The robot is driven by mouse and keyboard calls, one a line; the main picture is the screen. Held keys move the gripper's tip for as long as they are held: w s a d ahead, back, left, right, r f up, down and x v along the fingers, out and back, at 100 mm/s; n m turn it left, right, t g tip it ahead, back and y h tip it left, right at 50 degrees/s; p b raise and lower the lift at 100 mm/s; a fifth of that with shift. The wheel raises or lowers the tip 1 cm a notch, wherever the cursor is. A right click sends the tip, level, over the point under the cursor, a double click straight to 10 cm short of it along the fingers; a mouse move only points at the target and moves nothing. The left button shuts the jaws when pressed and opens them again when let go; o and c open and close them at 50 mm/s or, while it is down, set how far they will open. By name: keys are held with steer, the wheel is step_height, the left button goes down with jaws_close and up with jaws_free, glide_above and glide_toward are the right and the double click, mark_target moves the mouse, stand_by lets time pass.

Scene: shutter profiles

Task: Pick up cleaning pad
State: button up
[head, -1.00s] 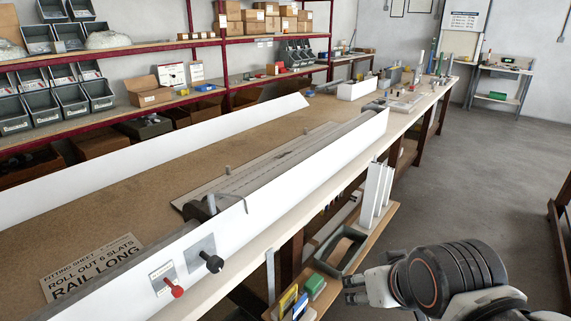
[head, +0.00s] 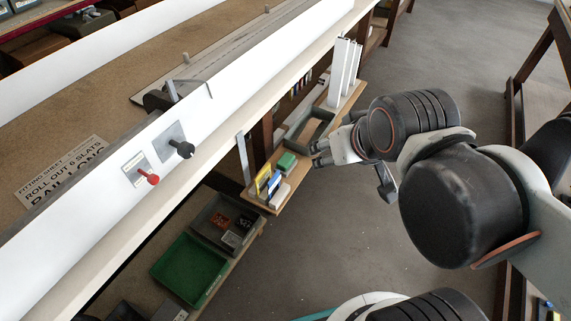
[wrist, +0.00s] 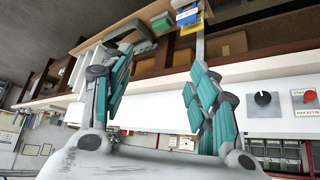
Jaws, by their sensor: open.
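A green block (head: 287,162), which looks like the cleaning pad, lies on a narrow wooden side shelf (head: 318,130) at the bench's front. It also shows small at the top of the wrist view (wrist: 161,21). My gripper (head: 318,153) is just right of it in the head view, with a gap that I cannot judge exactly. In the wrist view my gripper (wrist: 155,85) has its teal-padded fingers spread, with nothing between them. The pad is beyond the fingertips there. Its underside is hidden.
Yellow (head: 264,179), blue and white items stand beside the pad. A grey open tray (head: 310,126) and white upright profiles (head: 344,72) are farther along the shelf. A green tray (head: 190,271) sits lower left. The white rail (head: 110,190) edges the bench. Floor to the right is open.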

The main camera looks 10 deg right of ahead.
steer(key=o, duration=0.4)
steer(key=shift+o, duration=0.3)
steer(key=shift+w+r, duration=0.15)
steer(key=m+g+p, duration=0.3)
steer(key=m+g, duration=0.4)
steer(key=m, duration=0.2)
glide_above(286, 159)
step_height(286, 159, down, 27)
step_height(286, 159, down, 9)
steer(key=b, duration=0.3)
steer(key=shift+a+f+b, duration=0.1)
steer(key=shift+f+b, duration=1.3)
steer(key=shift+f, duration=1.35)
